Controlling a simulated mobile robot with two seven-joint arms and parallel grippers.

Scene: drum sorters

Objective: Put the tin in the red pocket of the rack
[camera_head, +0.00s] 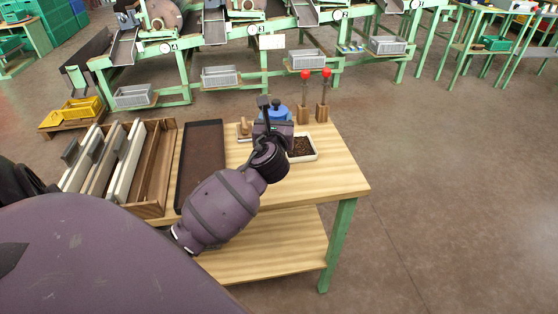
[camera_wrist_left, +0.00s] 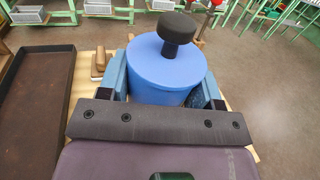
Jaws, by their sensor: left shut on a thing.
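The tin is a blue round can with a black knob on its lid. It shows large in the left wrist view (camera_wrist_left: 165,72) and small in the head view (camera_head: 280,114), partly behind my wrist. My left gripper (camera_head: 272,117) is shut on the tin, with a finger on each side in the left wrist view. The tin is over the back of the wooden table; I cannot tell if its base touches the top. A wooden box with upright pale dividers (camera_head: 152,170), perhaps the rack, stands at the table's left. No red pocket is clear. My right gripper is not in view.
A dark shallow tray (camera_head: 203,150) lies between the box and my arm. A white dish of dark bits (camera_head: 302,148) and two red-topped wooden stands (camera_head: 304,112) are right of the tin. The table's right front (camera_head: 325,185) is clear.

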